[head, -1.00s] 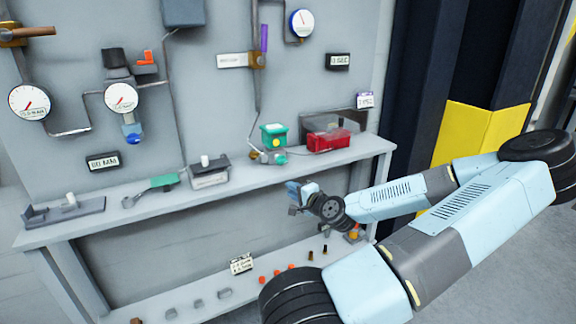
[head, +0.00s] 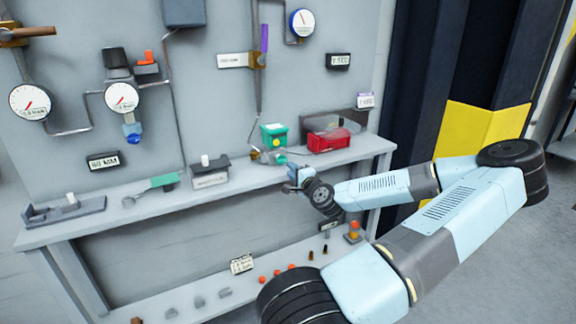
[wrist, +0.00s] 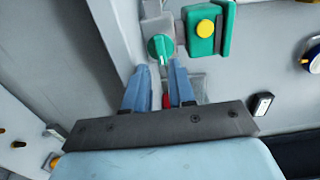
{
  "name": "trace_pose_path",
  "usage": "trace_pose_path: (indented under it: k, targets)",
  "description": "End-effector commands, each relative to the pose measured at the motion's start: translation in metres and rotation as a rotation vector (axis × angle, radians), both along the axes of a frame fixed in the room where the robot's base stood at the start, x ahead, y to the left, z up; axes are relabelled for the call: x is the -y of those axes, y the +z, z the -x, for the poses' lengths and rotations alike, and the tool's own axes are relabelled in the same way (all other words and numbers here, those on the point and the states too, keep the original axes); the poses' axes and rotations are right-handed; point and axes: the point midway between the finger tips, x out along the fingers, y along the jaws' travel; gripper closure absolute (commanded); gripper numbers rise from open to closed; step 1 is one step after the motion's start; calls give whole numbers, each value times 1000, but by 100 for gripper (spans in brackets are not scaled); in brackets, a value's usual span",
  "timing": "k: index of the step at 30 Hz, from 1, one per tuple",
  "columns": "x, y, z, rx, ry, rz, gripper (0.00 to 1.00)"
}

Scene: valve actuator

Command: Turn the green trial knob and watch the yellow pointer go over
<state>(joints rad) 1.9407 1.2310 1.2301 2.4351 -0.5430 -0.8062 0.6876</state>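The green knob (wrist: 160,48) shows in the wrist view with a pale line on its face, on a grey fitting. It also shows in the head view (head: 281,158), at the shelf's back edge. Beside it is a green box (wrist: 221,42) with a round yellow part (wrist: 205,28); the box also shows in the head view (head: 273,133). I cannot make out a separate pointer on it. My gripper (wrist: 159,66) is open. Its two blue fingers point at the knob, which lies just beyond the fingertips; contact is not clear. In the head view my gripper (head: 297,176) is at the shelf's front edge.
A red box (head: 328,141) sits right of the green box on the grey shelf (head: 235,176). A grey block (head: 209,172) and a green-handled tool (head: 163,181) lie left. Pipes and gauges (head: 122,98) cover the wall. Small orange parts (head: 277,272) stand on the lower shelf.

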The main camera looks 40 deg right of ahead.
Motion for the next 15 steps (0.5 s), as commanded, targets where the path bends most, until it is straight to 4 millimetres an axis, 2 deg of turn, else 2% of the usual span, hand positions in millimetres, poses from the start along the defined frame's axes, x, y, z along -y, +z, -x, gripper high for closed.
trace_pose_path:
  k: [6, 15]
  targets:
    - [7, 0, -31, 0, 1, 1, 76]
    - [12, 0, -50, 0, 0, 1, 76]
